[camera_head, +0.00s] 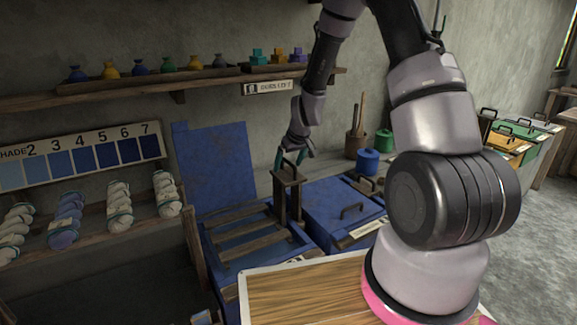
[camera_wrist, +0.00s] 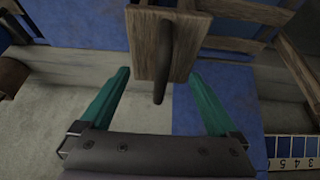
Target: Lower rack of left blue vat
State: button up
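The left blue vat (camera_head: 222,287) stands open, its blue lid (camera_head: 215,160) tilted up behind it. The rack (camera_head: 245,232) of brown wooden slats lies across the vat's opening, level with or near its rim; how deep it sits I cannot tell. A wooden upright with a handle (camera_head: 288,176) rises at its right side. My gripper (camera_head: 295,157) is at the top of this upright. In the wrist view, its teal fingers (camera_wrist: 160,74) are spread wide, with the wooden upright and dark handle bar (camera_wrist: 166,55) between or just beyond them. Contact is not visible.
A closed blue vat (camera_head: 340,205) with a handled lid stands close on the right. Yarn skeins (camera_head: 117,205) hang at left under a shade card (camera_head: 85,158). A shelf (camera_head: 150,86) with small bottles runs behind. A wooden tabletop (camera_head: 300,295) lies in front.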

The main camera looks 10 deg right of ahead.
grip_shut()
jog(key=shift+f, duration=9.15)
jog(key=shift+o, duration=1.2)
grip_release()
jog(key=shift+r, duration=0.15)
notch_tip(320, 180, up, 7)
